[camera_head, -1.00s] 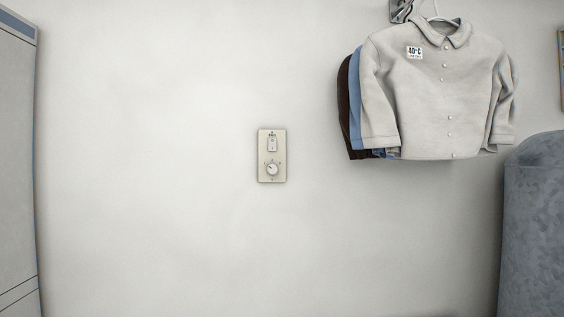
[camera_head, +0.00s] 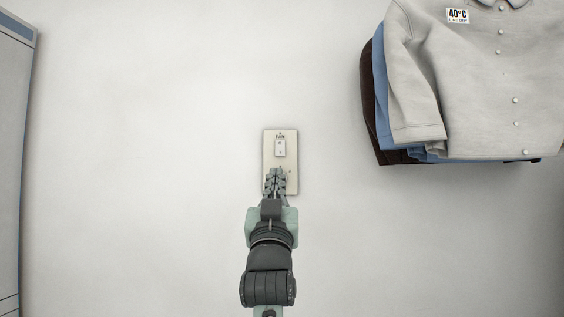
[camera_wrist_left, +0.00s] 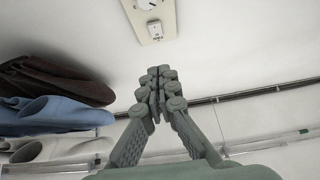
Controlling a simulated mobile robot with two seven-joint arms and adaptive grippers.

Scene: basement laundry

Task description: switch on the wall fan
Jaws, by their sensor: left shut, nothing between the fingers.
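A cream wall control plate (camera_head: 291,178) labelled "FAN" is fixed to the wall in the middle of the head view. Its white rocker switch (camera_head: 280,147) is in the upper half. The dial in the lower half is hidden behind my gripper there. In the left wrist view the plate (camera_wrist_left: 169,18) is at the top, with the rocker (camera_wrist_left: 155,31) and part of the dial (camera_wrist_left: 146,3) showing. My left gripper (camera_head: 276,172) is shut and empty, its tips just below the rocker in the head view. In the wrist view the fingertips (camera_wrist_left: 161,72) look apart from the plate. The fan itself is out of view.
Shirts on hangers, the front one grey (camera_head: 470,85), hang to the right of the plate; they also show at left in the wrist view (camera_wrist_left: 55,112). A grey cabinet (camera_head: 12,160) stands at the far left. The wall around the plate is bare.

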